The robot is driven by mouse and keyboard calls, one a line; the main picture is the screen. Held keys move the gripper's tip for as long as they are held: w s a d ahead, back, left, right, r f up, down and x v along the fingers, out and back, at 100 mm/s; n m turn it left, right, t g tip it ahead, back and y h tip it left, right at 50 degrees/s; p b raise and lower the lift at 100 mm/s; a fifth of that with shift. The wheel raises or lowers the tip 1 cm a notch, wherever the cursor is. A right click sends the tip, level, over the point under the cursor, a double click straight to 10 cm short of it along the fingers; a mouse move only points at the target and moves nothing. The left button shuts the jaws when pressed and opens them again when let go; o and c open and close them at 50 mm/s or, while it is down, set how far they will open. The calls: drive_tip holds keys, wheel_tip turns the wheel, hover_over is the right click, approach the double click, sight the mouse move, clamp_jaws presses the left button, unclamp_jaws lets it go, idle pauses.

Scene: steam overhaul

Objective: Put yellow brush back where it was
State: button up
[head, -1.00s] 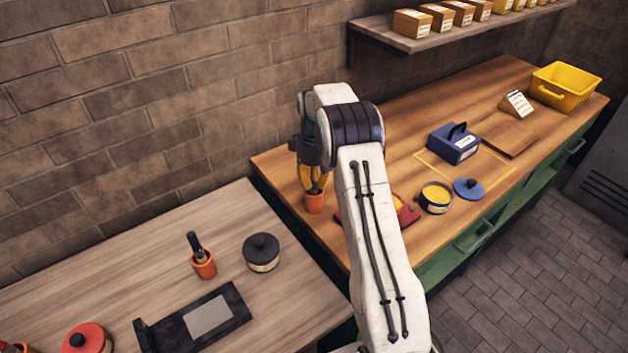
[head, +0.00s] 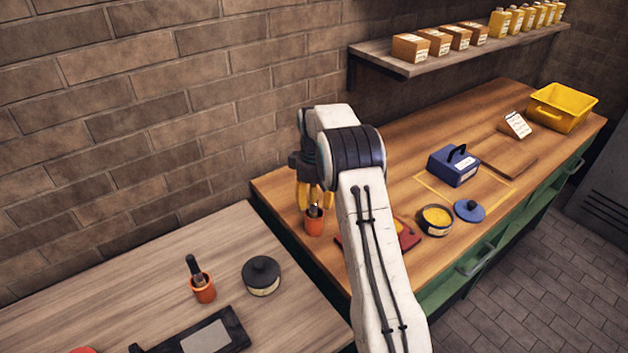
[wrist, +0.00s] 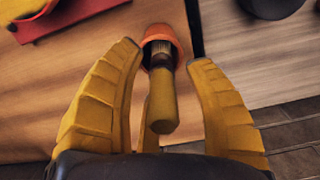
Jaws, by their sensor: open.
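The yellow brush (wrist: 162,108) stands in an orange pot (head: 314,222) on the near left corner of the wooden worktop. In the wrist view its yellow handle points toward the camera, with the dark ferrule at the mouth of the pot (wrist: 178,38). My gripper (head: 315,203) is over the pot, and its yellow fingers are spread. In the wrist view my gripper (wrist: 163,56) has one finger on each side of the handle, with visible gaps. The brush's lower end is hidden in the pot.
A red tray (head: 407,238), an open yellow tin (head: 435,219), its blue lid (head: 470,210) and a blue box (head: 453,168) lie to the right. On the left bench (head: 150,285) are another orange pot with a brush (head: 203,289) and a dark lidded tin (head: 261,277).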

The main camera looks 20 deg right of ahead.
wheel_tip(320, 180, up, 10)
drive_tip(key=shift+r, duration=0.2)
drive_tip(key=s+a+r+m+t, duration=0.1)
drive_tip(key=s+a+r, duration=0.3)
drive_tip(key=s+r, duration=0.3)
drive_tip(key=s+a+r+t, duration=0.1)
drive_tip(key=s+a+r, duration=0.3)
drive_tip(key=s, duration=0.4)
drive_tip(key=s+a+f+t, duration=0.1)
drive_tip(key=s+a+f, duration=0.1)
drive_tip(key=s, duration=0.7)
drive_tip(key=s+a+f+m+t, duration=0.1)
drive_tip(key=s+f, duration=0.2)
drive_tip(key=s, duration=0.7)
drive_tip(key=shift+s+a+t, duration=0.15)
drive_tip(key=shift+a+t, duration=0.15)
drive_tip(key=shift+a, duration=0.05)
